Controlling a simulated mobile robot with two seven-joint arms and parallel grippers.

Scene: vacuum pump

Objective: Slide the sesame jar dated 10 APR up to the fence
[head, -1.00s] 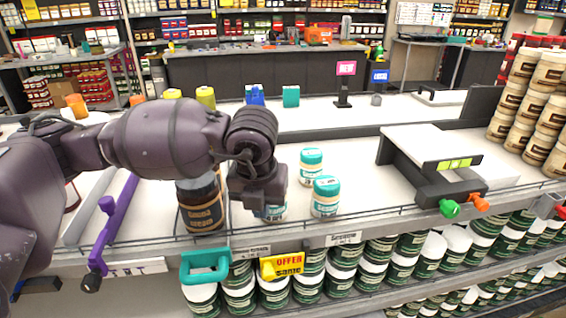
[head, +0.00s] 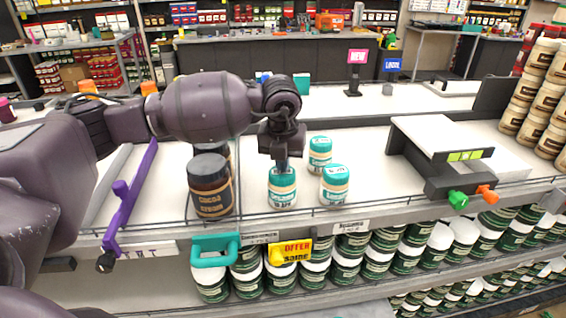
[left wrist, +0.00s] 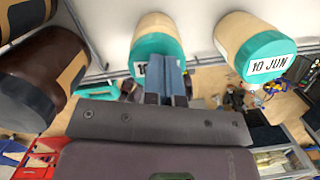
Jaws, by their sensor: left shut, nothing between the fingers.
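Three sesame jars with teal lids stand on the white shelf in the head view: a front middle one (head: 283,190), a front right one (head: 335,188) and one behind (head: 320,150). The front middle jar bears a printed date that looks like 10 APR; its lid label, partly hidden by my fingers, shows "10" in the left wrist view (left wrist: 152,45). A neighbouring jar (left wrist: 256,48) reads 10 JUN. My left gripper (head: 282,164) is shut and empty, pointing down at the middle jar's lid; contact is unclear. A low wire rail runs along the shelf's front edge.
Dark cocoa jars (head: 211,188) stand just left of the middle sesame jar. A purple bar (head: 130,200) lies further left. A grey-white stand (head: 440,150) with green and orange knobs is to the right. Clear shelf surface lies between it and the jars.

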